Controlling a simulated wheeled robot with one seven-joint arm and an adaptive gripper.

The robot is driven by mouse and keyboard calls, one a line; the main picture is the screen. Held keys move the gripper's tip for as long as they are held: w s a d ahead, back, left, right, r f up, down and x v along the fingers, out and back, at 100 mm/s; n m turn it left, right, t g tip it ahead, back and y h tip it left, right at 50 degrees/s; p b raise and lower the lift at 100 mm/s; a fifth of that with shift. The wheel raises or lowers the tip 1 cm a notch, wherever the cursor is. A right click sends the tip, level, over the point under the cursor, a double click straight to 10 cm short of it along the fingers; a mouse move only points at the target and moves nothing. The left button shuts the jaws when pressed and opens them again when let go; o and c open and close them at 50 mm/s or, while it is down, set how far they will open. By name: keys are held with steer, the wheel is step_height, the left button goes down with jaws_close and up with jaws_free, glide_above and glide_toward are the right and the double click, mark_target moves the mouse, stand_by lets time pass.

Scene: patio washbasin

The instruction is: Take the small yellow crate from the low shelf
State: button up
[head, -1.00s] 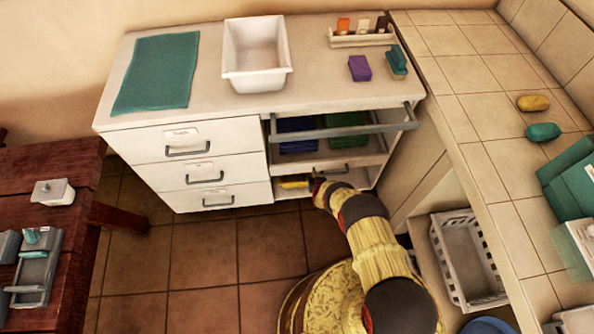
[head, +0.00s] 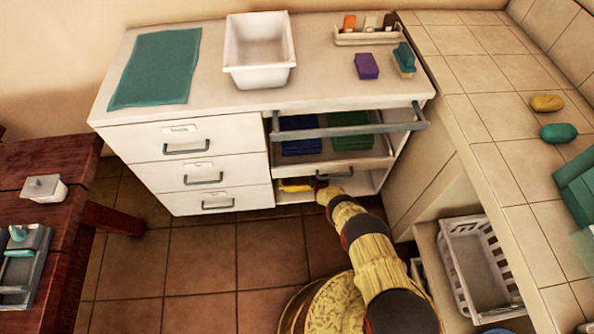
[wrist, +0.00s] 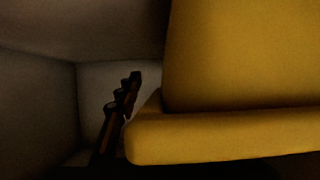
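The small yellow crate (head: 296,186) is on the low shelf (head: 364,183) at the bottom right of the white cabinet, under a pull-out drawer. Only a small strip of it shows in the head view. My gripper (head: 318,184) is at the shelf opening, at the crate's right end. In the wrist view the crate (wrist: 240,60) fills the right side, very close, with a thick ledge along its lower edge. One dark finger stands just left of the crate; the other finger is hidden. I cannot tell whether the gripper holds the crate.
Above the shelf, a pulled-out drawer (head: 350,130) holds blue and green folded cloths. A tiled counter (head: 490,110) stands to the right, with a white basket (head: 450,245) below it. A red-brown wooden table (head: 60,160) is at the left. The tiled floor (head: 205,260) between is clear.

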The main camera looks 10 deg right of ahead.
steer(key=shift+r, duration=0.1)
jaws_close()
stand_by(0.4)
